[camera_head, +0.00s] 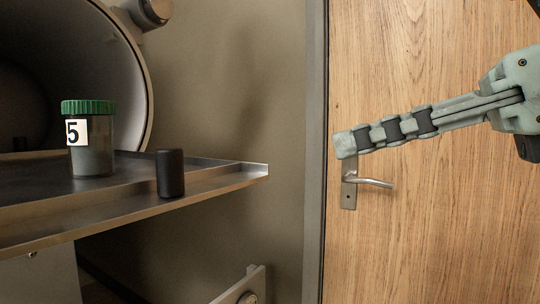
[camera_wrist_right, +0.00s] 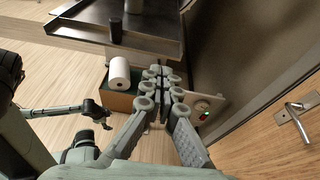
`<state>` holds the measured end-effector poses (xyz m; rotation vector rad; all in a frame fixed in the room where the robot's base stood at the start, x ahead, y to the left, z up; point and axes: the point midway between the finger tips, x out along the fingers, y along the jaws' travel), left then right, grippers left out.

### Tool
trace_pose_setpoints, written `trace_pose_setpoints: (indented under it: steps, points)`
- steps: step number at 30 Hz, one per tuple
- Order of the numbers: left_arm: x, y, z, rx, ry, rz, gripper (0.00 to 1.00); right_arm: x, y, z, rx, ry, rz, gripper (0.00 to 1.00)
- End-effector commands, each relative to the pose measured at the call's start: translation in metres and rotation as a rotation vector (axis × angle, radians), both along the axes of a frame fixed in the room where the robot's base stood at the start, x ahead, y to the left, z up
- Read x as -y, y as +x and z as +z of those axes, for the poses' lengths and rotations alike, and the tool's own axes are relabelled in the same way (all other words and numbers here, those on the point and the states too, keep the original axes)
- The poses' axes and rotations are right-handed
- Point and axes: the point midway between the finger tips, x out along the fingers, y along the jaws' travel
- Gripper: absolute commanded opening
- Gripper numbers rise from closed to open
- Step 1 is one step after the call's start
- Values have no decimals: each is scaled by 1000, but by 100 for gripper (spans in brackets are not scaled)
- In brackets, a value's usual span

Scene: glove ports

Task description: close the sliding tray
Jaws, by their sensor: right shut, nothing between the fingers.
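The sliding tray (camera_head: 215,182) is a flat grey metal shelf sticking out of the round port at the left in the head view. A black upright cylinder (camera_head: 170,174), perhaps its handle, stands near its front edge; it also shows in the right wrist view (camera_wrist_right: 115,31). A jar (camera_head: 92,150) with a green lid and a "5" label stands on the tray. My right gripper (camera_head: 346,143) is shut and empty, to the right of the tray's end and apart from it. My left gripper (camera_wrist_right: 103,119) seems to show, small, in the right wrist view; its jaws are unclear.
The round port (camera_head: 128,55) opens behind the tray. A wooden door (camera_head: 440,220) with a metal handle (camera_head: 372,183) is behind my right gripper. In the wrist view, a white roll (camera_wrist_right: 119,74) is below the tray, and a small panel (camera_wrist_right: 209,104) is beside my fingers.

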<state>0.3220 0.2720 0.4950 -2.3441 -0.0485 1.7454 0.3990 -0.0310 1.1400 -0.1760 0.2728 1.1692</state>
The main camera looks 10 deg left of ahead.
Motion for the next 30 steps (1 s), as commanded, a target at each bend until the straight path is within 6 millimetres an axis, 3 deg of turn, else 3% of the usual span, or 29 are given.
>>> trace_pose_setpoints:
  steps: [8,24,30]
  points:
    - [0,0,-3,-3,-3,0,69,-11,3,-3,2,-2,3,0]
    - [2,6,-36,-20,-21,-3,69,-104,41,-28,1,-1,3,0]
    - [2,7,-49,-25,-26,-4,69,-122,49,-29,2,0,2,0]
